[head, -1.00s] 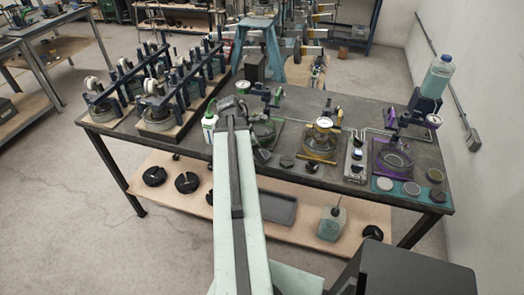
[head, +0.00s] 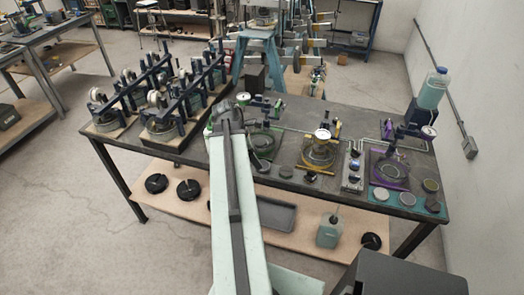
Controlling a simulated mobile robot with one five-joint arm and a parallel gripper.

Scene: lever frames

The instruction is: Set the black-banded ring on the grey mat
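I cannot make out a black-banded ring or tell which surface is the grey mat in the head view. Small round pieces lie near the bench's right end: a pale grey disc (head: 381,194), a second grey disc (head: 407,199) and a dark-topped disc (head: 430,185). They lie on or beside a teal strip. A flat grey tray (head: 275,214) lies on the lower shelf, partly behind my arm. My pale arm reaches up the middle to a dark joint over the bench's front half. My gripper's fingers do not show, so what they hold is hidden.
The dark bench (head: 220,165) carries black framed rigs (head: 165,100) at left, a yellow dial fixture (head: 318,153) and a purple fixture (head: 389,172) at right. A water bottle (head: 433,88) stands at the back right. The shelf holds black slotted discs (head: 190,190) and a jug (head: 329,232).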

